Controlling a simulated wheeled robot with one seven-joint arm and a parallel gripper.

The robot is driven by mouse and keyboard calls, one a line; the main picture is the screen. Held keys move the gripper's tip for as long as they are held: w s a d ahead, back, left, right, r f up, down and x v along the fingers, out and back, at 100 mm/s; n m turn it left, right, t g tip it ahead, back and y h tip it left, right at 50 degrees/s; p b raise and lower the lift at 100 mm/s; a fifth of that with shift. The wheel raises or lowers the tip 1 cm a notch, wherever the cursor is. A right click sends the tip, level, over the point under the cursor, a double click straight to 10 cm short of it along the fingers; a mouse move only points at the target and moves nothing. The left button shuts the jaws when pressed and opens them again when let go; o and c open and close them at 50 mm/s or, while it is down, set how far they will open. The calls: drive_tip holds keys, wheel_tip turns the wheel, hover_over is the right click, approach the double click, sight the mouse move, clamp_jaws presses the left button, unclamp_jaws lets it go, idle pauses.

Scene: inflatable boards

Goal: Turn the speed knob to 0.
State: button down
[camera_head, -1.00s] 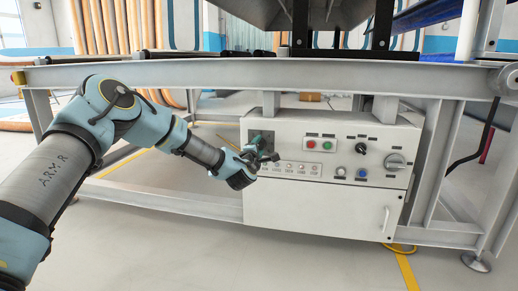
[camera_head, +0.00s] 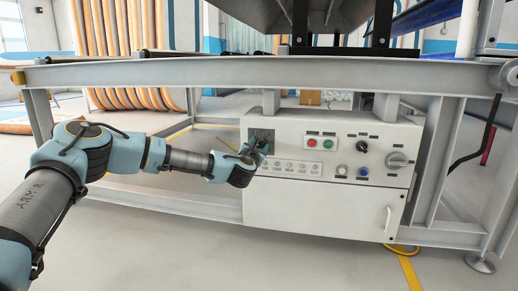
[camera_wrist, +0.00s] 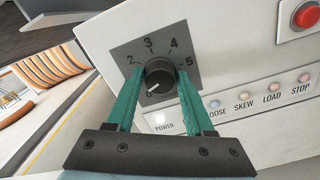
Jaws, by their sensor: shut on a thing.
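The speed knob (camera_wrist: 158,74) is a round black knob on a dark square dial plate (camera_wrist: 125,48). In the wrist view the numbers 2 to 5 show around its top. Its white mark points down and slightly left, at a partly blurred figure that looks like 0. My gripper (camera_wrist: 159,78) has its two teal fingers on either side of the knob, closed on it. The left finger covers part of the dial. In the head view my gripper (camera_head: 258,146) is at the panel's upper left and hides the knob.
The white control box (camera_head: 320,205) hangs under a grey frame beam (camera_head: 250,74). A row of small labelled buttons (camera_wrist: 245,104) lies close to the gripper.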

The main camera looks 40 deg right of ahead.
drive_tip(key=n+b, duration=0.1)
drive_tip(key=n, duration=0.4)
idle(0.6)
drive_tip(key=shift+c, duration=1.4)
unclamp_jaws()
drive_tip(key=shift+a, duration=0.1)
drive_tip(key=p+v, duration=0.3)
drive_tip(key=v, duration=0.7)
drive_tip(key=shift+s+a, duration=0.2)
drive_tip(key=shift+a, duration=0.05)
drive_tip(key=shift+f, duration=0.1)
